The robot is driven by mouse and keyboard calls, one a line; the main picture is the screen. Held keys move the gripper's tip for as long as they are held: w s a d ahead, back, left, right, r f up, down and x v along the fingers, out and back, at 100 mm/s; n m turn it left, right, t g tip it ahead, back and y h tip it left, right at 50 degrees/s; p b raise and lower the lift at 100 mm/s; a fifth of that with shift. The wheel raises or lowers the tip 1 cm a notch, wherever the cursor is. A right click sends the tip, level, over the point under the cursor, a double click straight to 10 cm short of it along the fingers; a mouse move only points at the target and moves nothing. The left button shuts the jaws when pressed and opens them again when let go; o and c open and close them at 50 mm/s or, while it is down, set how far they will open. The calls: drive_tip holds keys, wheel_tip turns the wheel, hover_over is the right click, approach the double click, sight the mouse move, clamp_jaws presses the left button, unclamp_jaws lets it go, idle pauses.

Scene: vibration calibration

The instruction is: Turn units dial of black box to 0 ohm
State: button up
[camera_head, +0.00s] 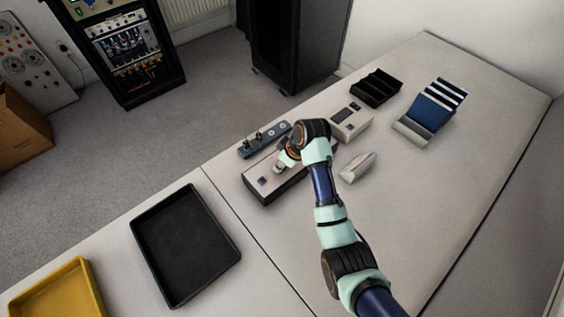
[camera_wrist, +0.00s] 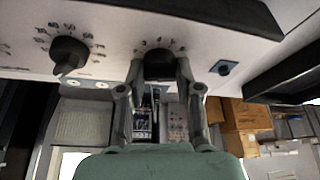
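The black box (camera_head: 264,190) has dark sides and a pale top panel, and it lies on the table left of my arm. In the wrist view its pale panel (camera_wrist: 108,22) fills the top. A black dial (camera_wrist: 158,63) with printed numbers around it sits between my fingertips. Another numbered black dial (camera_wrist: 69,55) is to its left, clear of the fingers. My gripper (camera_head: 280,169) is down at the box. In the wrist view my gripper (camera_wrist: 160,70) has one finger on each side of the middle dial; whether they press on it is unclear. The dial's pointer setting is not readable.
A blue-grey strip with knobs (camera_head: 265,139) lies just behind the box. A beige device (camera_head: 351,121) and a pale wedge-shaped object (camera_head: 357,166) are to the right. A black tray (camera_head: 155,246) is at the left. The table's front right is clear.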

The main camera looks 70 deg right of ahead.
clamp_jaws()
drive_tip(key=shift+r+n+p, duration=0.1)
drive_tip(key=shift+n+p, duration=0.2)
drive_tip(key=shift+p, duration=0.05)
drive_tip(key=shift+d+n+y+p, duration=0.1)
drive_tip(key=shift+n+y+p, duration=0.4)
drive_tip(key=shift+n+p, duration=0.3)
drive_tip(key=shift+n+y+p, duration=0.35)
drive_tip(key=shift+n+y, duration=0.35)
drive_tip(key=shift+n, duration=1.2)
drive_tip(key=o, duration=0.8)
unclamp_jaws()
